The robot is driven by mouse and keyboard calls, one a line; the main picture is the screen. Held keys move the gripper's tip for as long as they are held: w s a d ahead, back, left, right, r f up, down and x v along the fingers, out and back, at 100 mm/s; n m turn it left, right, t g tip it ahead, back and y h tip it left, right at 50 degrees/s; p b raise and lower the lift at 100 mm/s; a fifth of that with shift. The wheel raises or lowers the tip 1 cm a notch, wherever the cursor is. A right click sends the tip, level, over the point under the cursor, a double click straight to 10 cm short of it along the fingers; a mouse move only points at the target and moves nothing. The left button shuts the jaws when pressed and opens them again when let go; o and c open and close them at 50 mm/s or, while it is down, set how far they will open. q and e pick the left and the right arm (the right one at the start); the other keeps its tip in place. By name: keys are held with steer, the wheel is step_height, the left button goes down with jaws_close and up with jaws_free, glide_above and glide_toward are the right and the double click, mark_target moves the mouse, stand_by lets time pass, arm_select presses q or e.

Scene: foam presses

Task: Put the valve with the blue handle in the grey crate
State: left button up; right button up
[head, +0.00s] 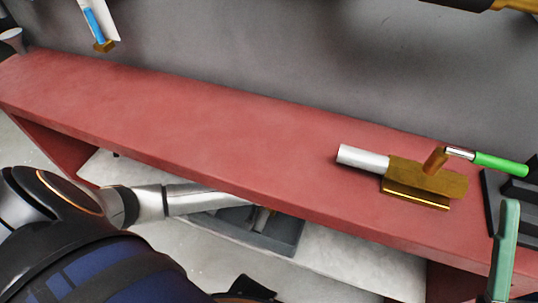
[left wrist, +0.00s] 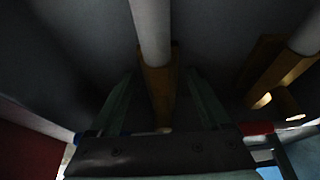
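The grey crate (head: 288,238) is under the red bench, partly hidden by the bench and my left arm. In the left wrist view, my left gripper (left wrist: 160,88) has its green fingers apart, one on each side of a brass valve body (left wrist: 159,90) with a white pipe. A blue bit (left wrist: 88,134) shows beside the palm; whether it belongs to that valve is unclear. Another brass valve (left wrist: 268,70) with a white pipe lies to the right, near a red handle (left wrist: 256,128). Of my right gripper, only a green finger (head: 505,240) shows at the right edge.
On the red bench (head: 200,115) lies a brass valve (head: 425,180) with a green handle and white pipe. A blue and white piece with a brass end (head: 104,46) is at the upper left. The bench's middle is clear. Its front edge overhangs the crate.

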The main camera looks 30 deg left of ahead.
arm_select(q)
steer(key=shift+o, duration=0.6)
steer(key=shift+r, duration=0.1)
steer(key=shift+r, duration=0.35)
steer(key=p+v, duration=0.3)
steer(key=v, duration=0.2)
steer(key=shift+s+r+p, duration=0.15)
steer(key=shift+r+p, duration=0.2)
steer(key=shift+p, duration=0.05)
steer(key=shift+s+d+r, duration=0.15)
steer(key=shift+s+r, duration=0.15)
steer(key=shift+r, duration=0.3)
arm_select(e)
steer(key=shift+n, duration=0.4)
steer(key=r, duration=0.4)
steer(key=shift+d+r, duration=0.25)
steer(key=shift+r, duration=0.05)
steer(key=shift+f, duration=0.1)
